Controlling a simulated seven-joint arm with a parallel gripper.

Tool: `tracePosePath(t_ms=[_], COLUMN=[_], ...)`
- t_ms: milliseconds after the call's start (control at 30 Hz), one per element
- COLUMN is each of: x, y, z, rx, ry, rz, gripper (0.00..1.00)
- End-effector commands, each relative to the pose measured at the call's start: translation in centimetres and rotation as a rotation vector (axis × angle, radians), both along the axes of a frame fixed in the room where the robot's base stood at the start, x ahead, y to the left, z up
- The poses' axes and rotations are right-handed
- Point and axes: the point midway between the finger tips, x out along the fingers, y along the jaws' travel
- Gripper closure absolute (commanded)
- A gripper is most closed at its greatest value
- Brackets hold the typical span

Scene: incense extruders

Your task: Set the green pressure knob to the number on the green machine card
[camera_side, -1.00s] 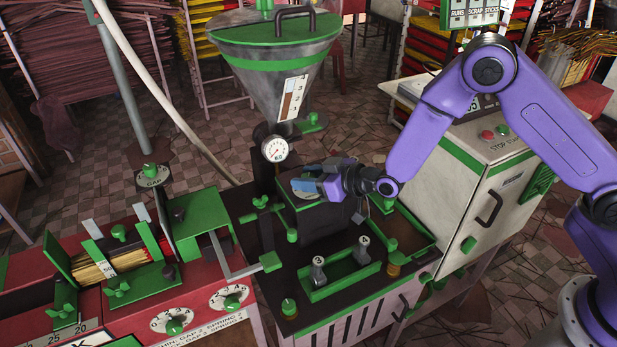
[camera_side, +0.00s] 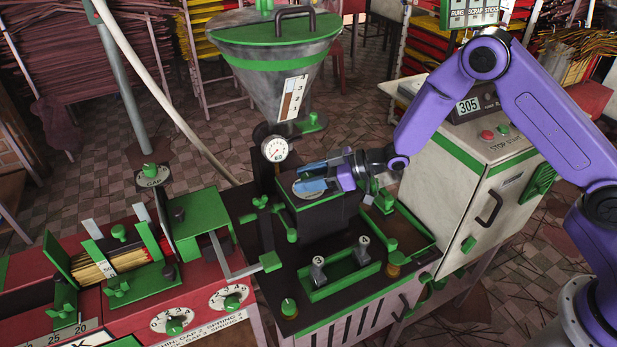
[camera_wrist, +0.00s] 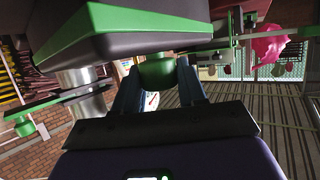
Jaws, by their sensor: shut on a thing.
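My gripper (camera_side: 311,178) has its blue fingers at a pale round dial (camera_side: 306,192) on top of the dark, green-rimmed box in the middle of the green machine. In the wrist view my gripper (camera_wrist: 158,88) is shut on a green knob (camera_wrist: 158,71), which sits between the fingertips. In the side view the fingers cover the knob, and I cannot read its setting. A round white gauge (camera_side: 276,149) stands behind the box. I cannot pick out a readable card for the green machine.
A steel hopper (camera_side: 275,75) with a green lid rises behind. A green tray (camera_side: 340,275) with two small numbered weights lies in front. The red machine (camera_side: 200,280) with two dial knobs is at left. A pale cabinet (camera_side: 470,170) with a display reading 305 is at right.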

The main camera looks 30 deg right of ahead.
Motion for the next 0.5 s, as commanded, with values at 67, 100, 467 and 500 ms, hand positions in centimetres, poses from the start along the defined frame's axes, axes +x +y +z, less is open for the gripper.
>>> tracePosePath(t_ms=[67,100,467,500], x=[0.05,0.03,0.02,0.01], y=[0.10,0.11,0.10,0.10], z=[0.11,0.11,0.09,0.08], rx=[0.002,0.002,0.001,0.001], ry=[-0.002,-0.003,-0.002,-0.002], rz=[0.008,0.010,0.010,0.010], gripper=[0.90,0.90,0.39,0.39])
